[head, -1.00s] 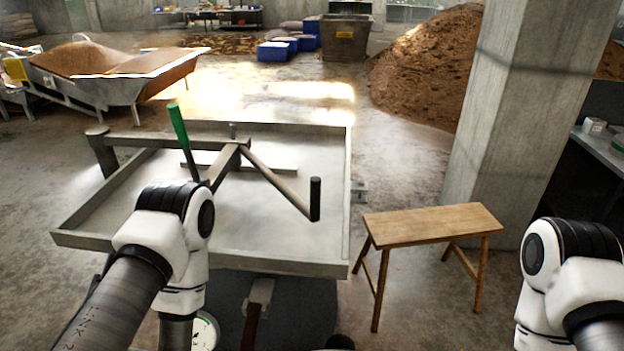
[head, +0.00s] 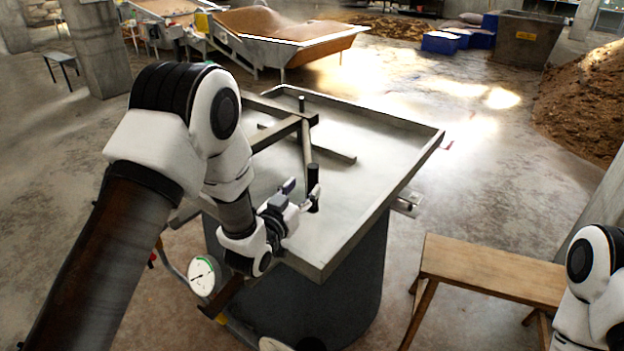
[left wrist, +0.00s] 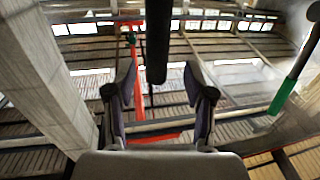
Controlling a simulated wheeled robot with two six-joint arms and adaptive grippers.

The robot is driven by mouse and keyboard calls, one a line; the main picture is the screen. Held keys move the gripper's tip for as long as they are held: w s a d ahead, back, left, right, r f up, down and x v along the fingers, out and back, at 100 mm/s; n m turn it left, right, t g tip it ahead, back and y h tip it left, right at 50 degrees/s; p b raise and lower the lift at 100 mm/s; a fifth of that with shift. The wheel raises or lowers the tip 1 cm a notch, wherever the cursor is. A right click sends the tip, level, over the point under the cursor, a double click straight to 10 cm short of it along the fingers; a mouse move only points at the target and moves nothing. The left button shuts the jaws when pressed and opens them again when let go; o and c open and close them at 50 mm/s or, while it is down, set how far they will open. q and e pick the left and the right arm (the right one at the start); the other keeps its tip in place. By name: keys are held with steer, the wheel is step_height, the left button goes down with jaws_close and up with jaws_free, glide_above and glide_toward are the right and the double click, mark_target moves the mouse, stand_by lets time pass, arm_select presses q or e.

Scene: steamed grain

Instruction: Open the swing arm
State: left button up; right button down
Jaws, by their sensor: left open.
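My left gripper (head: 300,194) is at this handle, low over the tray's near side. In the left wrist view the handle (left wrist: 157,42) hangs down between the two open fingers (left wrist: 159,82), with gaps on both sides. A green-gripped lever (left wrist: 283,95) shows at the right of that view. My right gripper is out of view; only part of the right arm shows.
The tray's rim (head: 415,165) surrounds the swing arm, on a dark round drum (head: 345,285). A round gauge (head: 203,276) sits below my left arm. A wooden bench (head: 490,272) stands at the right near my right arm.

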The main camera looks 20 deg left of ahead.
mark_target(311, 182)
arm_select(q)
steer(key=w, duration=0.2)
steer(key=w+d+p, duration=0.1)
steer(key=w, duration=0.1)
steer(key=shift+w+d+r, duration=0.1)
steer(key=shift+w+d, duration=0.05)
steer(key=shift+w, duration=0.45)
steer(key=shift+s, duration=0.15)
steer(key=shift+c, duration=1.1)
jaws_close()
